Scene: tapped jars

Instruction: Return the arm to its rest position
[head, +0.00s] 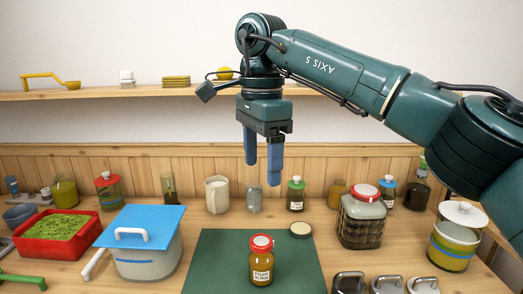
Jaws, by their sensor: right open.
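My right arm comes in from the right of the head view. Its gripper (262,162) hangs fingers-down above the back of the table, with its two blue fingers apart and nothing between them. Below and in front of it, an amber jar (261,268) with a red lid and a label stands upright on the green mat (212,263). A loose pale round lid (300,229) lies near the mat's back right corner. My left gripper is not in view.
A pot with a blue lid (142,222) and a red tray (85,245) stand at left. A wicker-cased jar (362,222) and a striped canister (455,240) stand at right. Several small jars line the back. A shelf (130,95) runs behind the arm.

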